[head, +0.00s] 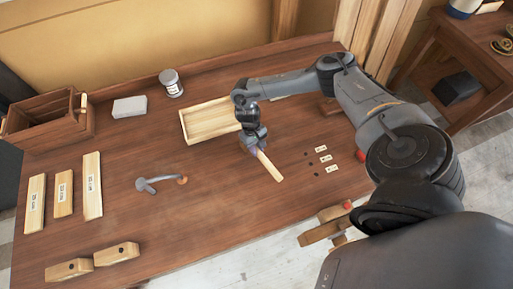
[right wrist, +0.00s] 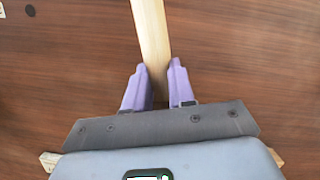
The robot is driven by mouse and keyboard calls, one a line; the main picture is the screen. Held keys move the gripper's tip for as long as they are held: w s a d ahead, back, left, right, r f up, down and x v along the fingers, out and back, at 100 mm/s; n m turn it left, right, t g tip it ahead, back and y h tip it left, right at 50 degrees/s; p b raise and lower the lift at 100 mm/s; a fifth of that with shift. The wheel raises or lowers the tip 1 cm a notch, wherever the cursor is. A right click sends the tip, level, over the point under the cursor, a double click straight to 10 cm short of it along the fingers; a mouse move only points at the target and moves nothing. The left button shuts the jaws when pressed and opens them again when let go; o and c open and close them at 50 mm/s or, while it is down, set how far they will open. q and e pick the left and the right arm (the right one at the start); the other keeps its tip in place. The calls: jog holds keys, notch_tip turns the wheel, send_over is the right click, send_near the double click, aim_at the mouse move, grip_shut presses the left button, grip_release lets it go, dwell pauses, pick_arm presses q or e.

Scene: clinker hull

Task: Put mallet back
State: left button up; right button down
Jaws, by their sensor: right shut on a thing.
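The mallet shows as a pale wooden handle (head: 268,167) slanting out from under my right gripper (head: 250,143) over the middle of the bench. In the right wrist view the handle (right wrist: 150,40) runs up between the purple fingers of my right gripper (right wrist: 159,78), which is shut on it. Pale wood ends stick out on both sides behind the gripper body; they may be the mallet's head, which is otherwise hidden. I cannot tell whether the mallet touches the bench. My left gripper is not in view.
A shallow wooden tray (head: 187,130) lies just behind the gripper. A wooden tote (head: 48,140), grey block (head: 130,107) and jar (head: 171,83) stand at the back left. Labelled boards (head: 92,185), a grey tool (head: 148,185) and small tagged pieces (head: 326,159) lie about. The front middle is clear.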

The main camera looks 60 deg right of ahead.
jog(key=shift+f, duration=0.4)
jog(key=c, duration=0.9)
grip_release()
jog(key=shift+o, duration=0.2)
notch_tip(320, 180, up, 8)
jog(key=p, duration=0.9)
